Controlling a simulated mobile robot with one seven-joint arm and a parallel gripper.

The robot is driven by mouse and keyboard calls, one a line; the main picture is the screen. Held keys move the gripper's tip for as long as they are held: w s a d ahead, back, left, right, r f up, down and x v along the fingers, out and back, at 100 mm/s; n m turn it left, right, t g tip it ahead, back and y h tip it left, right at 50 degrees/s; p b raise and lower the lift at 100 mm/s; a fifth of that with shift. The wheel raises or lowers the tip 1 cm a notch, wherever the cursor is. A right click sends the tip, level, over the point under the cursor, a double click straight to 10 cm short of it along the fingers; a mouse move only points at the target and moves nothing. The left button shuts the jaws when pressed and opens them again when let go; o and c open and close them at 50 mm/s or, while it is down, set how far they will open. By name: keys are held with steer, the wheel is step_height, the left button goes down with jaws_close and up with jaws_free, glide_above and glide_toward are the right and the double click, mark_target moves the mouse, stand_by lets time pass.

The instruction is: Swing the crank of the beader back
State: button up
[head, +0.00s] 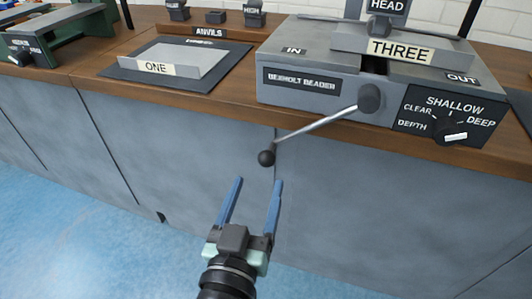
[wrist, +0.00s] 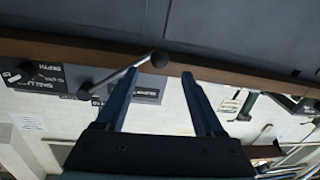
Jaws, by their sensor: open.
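In the wrist view, which is upside down, the knob (wrist: 160,59) shows between and just beyond the fingertips (wrist: 160,74). I cannot tell whether they touch.
A depth dial (head: 450,131) sits right of the crank, its white pointer towards "DEEP". A "THREE" block (head: 400,48) lies on the beader. A board with plate "ONE" (head: 165,68) and an anvils rack (head: 205,38) are at left. The grey bench front (head: 160,150) is close behind my gripper.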

mark_target(264, 165)
steer(key=b+x, duration=0.1)
steer(key=x, duration=0.7)
steer(key=shift+w, duration=0.15)
steer(key=shift+c, duration=0.2)
jaws_close()
stand_by(1.0)
